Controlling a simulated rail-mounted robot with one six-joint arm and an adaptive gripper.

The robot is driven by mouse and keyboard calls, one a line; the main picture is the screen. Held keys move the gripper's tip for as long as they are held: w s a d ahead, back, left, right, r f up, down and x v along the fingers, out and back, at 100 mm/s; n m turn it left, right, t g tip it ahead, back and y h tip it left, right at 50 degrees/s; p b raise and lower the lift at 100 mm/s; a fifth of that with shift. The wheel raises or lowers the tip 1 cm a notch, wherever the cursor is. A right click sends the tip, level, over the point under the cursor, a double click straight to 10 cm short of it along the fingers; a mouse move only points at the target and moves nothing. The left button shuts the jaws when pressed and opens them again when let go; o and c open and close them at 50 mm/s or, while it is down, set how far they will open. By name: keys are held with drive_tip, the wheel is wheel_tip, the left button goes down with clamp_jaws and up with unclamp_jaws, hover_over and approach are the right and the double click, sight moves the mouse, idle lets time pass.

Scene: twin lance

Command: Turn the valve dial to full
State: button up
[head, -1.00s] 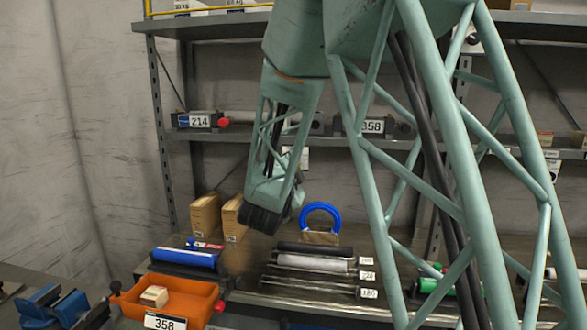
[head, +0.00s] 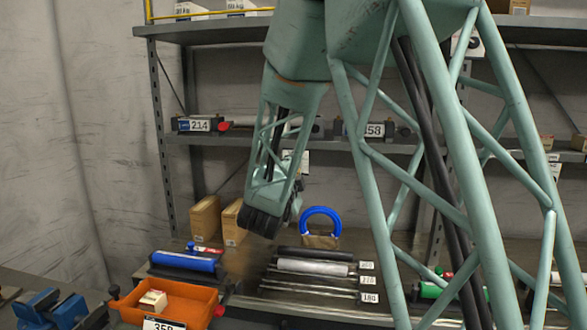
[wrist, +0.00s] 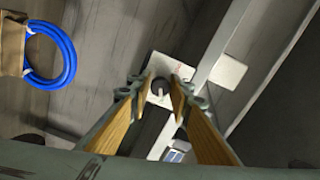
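In the wrist view a white plate (wrist: 183,70) with small red marks carries a small dark round knob (wrist: 158,87), which looks like the valve dial. My gripper (wrist: 162,86) points at it. Its two wood-coloured fingers are apart, and the knob shows in the gap between their tips. I cannot tell whether either finger touches it. In the head view my gripper (head: 268,217) hangs in front of the shelving at the end of the green lattice arm. The knob cannot be made out there. The dial's setting is too small to read.
A blue ring (head: 321,218) stands right of my gripper on the lower shelf, near brown boxes (head: 206,218) and several rolls (head: 313,267). An orange bin (head: 180,299) sits at front left. A grey metal rail (wrist: 215,60) runs beside the plate.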

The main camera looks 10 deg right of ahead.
drive_tip(key=o, duration=0.3)
drive_tip(key=shift+s, duration=0.1)
drive_tip(key=shift+v, duration=5.95)
drive_tip(key=shift+r, duration=0.1)
